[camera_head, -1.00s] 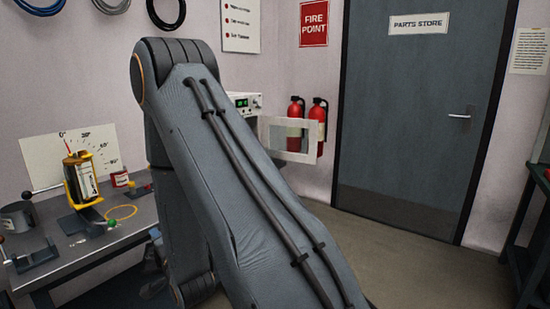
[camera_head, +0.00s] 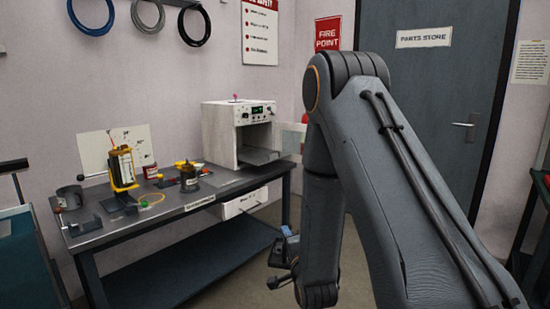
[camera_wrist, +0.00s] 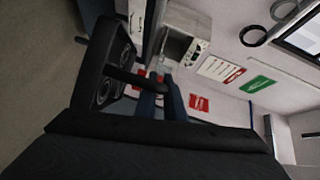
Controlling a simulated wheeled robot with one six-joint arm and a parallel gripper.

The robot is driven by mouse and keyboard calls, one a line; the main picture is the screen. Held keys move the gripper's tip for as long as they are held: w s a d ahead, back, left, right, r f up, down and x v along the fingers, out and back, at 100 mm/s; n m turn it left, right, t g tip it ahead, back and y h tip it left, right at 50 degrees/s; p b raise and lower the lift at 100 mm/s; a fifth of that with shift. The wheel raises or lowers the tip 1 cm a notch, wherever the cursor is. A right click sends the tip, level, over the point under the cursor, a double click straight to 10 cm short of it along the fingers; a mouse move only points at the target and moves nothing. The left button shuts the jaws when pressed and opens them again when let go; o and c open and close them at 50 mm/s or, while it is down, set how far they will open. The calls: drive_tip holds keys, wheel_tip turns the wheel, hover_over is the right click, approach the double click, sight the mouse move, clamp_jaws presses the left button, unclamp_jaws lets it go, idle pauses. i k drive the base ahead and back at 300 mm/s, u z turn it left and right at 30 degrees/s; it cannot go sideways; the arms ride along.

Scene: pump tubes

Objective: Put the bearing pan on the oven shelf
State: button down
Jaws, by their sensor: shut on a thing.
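The oven (camera_head: 222,137) stands at the right end of the bench with its front open; its dark shelf (camera_head: 262,156) shows inside. The oven also shows in the wrist view (camera_wrist: 184,40), turned on its side. My gripper (camera_head: 284,250) is low in front of the bench, right of and below the oven. In the wrist view, its bluish fingers (camera_wrist: 161,101) are shut at a dark bar. The bearing pan (camera_wrist: 112,72), dark with round rings in it, is beside the fingers. My gripper hides part of its handle. In the head view the pan is hard to make out.
The oven's glazed door (camera_head: 291,139) stands open to the right. A yellow stand (camera_head: 122,170), a dark pot (camera_head: 189,178) and a grey mug (camera_head: 69,197) are on the bench (camera_head: 165,215). A white drawer box (camera_head: 244,203) hangs under it. Floor in front is clear.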

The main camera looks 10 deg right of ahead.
sight(261, 154)
drive_tip(key=z, duration=0.5)
drive_tip(key=i, duration=0.55)
drive_tip(key=z, duration=0.85)
drive_tip(key=i, duration=1.8)
drive_tip(key=u, duration=1.3)
drive_tip(key=i, duration=0.55)
drive_tip(key=u, duration=0.6)
